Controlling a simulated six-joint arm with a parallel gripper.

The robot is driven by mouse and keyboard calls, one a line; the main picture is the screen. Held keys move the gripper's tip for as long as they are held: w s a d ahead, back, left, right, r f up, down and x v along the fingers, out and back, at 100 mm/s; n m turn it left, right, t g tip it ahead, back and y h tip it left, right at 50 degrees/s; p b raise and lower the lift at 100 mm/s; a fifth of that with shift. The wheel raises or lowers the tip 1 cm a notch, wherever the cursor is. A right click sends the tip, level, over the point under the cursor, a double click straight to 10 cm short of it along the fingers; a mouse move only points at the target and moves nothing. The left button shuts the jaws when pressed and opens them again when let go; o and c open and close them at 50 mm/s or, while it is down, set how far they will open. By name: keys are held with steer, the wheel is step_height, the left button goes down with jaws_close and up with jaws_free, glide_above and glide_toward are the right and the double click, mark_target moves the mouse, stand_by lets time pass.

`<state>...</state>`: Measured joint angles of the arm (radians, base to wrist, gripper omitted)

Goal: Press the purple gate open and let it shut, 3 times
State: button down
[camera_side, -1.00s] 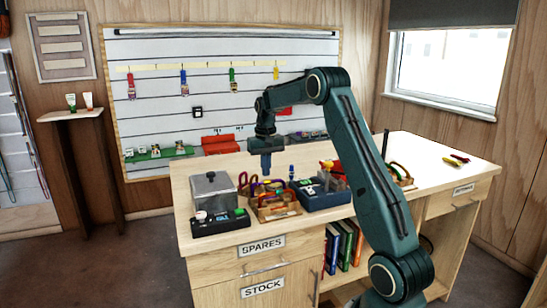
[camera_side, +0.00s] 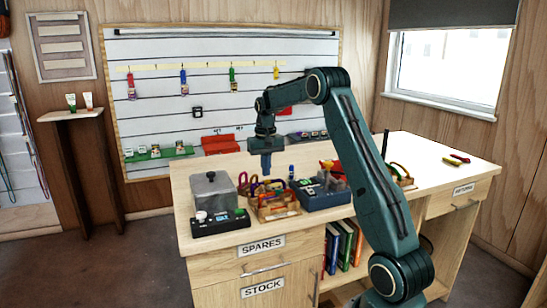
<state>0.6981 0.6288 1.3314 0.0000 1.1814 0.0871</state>
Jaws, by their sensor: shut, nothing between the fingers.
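A purple piece of gear (camera_side: 254,183), small in this view, is among several coloured carabiners in a wooden tray (camera_side: 280,213) on the bench. Its gate is too small to make out, so I cannot tell whether it is open or shut. My gripper (camera_side: 266,167) points down above the back of the tray, close to the purple piece in the picture. It is shut and empty. I cannot tell whether its tips touch anything.
A grey box (camera_side: 213,190) and a black device (camera_side: 220,224) stand left of the tray. A dark blue bin (camera_side: 322,197) stands right of it. Red-and-yellow tools (camera_side: 456,159) lie on the largely clear right side of the bench (camera_side: 437,148).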

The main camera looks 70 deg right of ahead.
steer(key=shift+f, duration=1.4)
stand_by(0.4)
steer(key=shift+r, duration=3.6)
step_height(320, 180, up, 2)
steer(key=shift+s+r, duration=0.1)
steer(key=shift+f, duration=3.3)
